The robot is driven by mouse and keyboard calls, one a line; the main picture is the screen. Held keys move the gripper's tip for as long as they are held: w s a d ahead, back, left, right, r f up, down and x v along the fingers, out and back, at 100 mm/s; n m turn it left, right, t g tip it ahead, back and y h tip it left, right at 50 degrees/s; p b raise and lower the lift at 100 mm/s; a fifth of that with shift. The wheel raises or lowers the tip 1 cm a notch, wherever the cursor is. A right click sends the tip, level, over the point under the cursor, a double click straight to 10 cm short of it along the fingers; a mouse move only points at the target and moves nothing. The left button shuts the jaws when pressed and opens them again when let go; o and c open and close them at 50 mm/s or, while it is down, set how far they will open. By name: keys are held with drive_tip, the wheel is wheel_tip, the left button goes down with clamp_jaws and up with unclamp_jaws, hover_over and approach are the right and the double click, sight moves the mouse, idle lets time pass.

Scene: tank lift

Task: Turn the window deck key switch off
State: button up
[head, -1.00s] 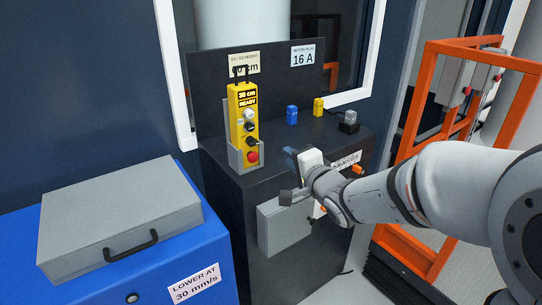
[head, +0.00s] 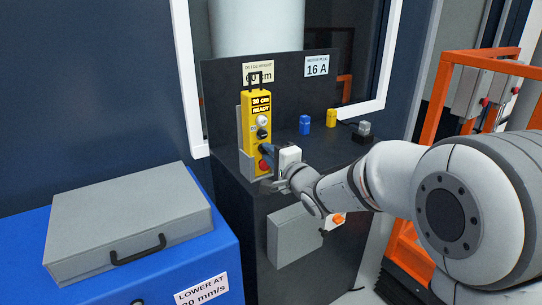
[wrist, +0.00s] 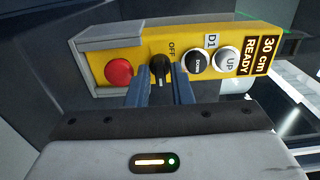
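The yellow control pendant (head: 256,104) stands in a grey holder on the dark cabinet; its display reads "30 cm READY". In the wrist view, the pendant (wrist: 151,39) lies sideways. The black key switch (wrist: 160,68) sits between the red button (wrist: 118,70) and the black DOWN button (wrist: 198,64), with "OFF" printed beside it. The switch's light mark points toward my gripper. My gripper (wrist: 161,82) is open, one blue finger on each side of the switch; I cannot tell whether they touch it. In the head view, my gripper (head: 268,158) is at the pendant's lower front.
A white UP button (wrist: 227,60) is beyond DOWN. A grey case (head: 125,215) lies at left; an orange frame (head: 437,90) stands at right.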

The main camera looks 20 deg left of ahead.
drive_tip(key=shift+c, duration=0.4)
clamp_jaws()
drive_tip(key=shift+d, duration=0.15)
